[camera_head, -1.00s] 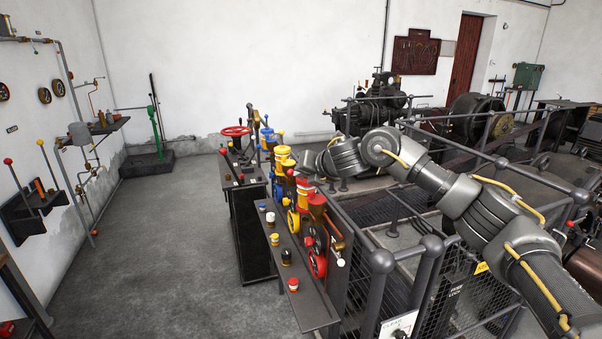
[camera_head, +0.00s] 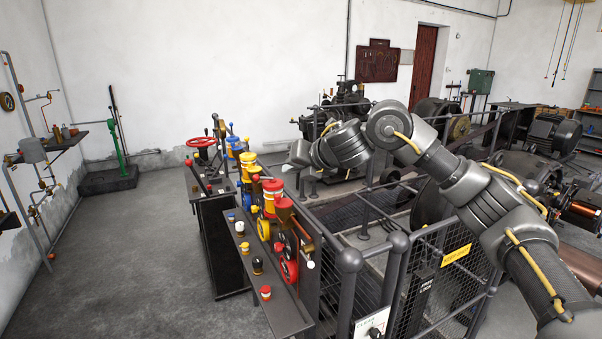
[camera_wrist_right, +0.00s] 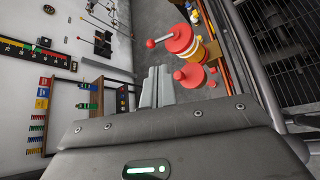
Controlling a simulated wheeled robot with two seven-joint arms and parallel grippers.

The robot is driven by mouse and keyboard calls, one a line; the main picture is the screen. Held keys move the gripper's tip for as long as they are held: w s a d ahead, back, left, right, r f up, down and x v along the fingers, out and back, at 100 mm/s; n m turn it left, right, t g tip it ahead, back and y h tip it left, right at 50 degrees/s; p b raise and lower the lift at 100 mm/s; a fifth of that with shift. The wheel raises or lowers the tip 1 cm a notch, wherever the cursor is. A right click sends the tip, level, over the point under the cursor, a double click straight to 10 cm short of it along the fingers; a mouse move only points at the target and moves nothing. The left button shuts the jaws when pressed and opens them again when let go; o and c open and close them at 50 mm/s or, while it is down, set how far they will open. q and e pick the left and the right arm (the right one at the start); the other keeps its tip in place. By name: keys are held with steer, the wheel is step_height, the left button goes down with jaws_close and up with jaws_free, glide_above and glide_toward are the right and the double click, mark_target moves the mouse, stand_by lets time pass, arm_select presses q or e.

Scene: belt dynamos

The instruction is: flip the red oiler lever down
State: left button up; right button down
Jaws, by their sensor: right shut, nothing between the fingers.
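Two red-capped oilers (camera_head: 272,187) stand on the narrow dark bench, beside yellow and blue ones. My right gripper (camera_head: 294,160) is behind the oilers in the head view. Its fingers (camera_wrist_right: 157,86) are together and empty in the wrist view, below and apart from the lever tip. My left gripper is out of view.
The bench (camera_head: 245,255) carries several small knobs along its front edge. A dark railing with round posts (camera_head: 397,242) and mesh runs right of it, under my right arm. A red handwheel (camera_head: 202,142) stands further back. The floor at left is open.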

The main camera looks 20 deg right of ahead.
steer(key=v, duration=0.3)
steer(key=shift+s+b, duration=0.1)
steer(key=shift+b, duration=0.25)
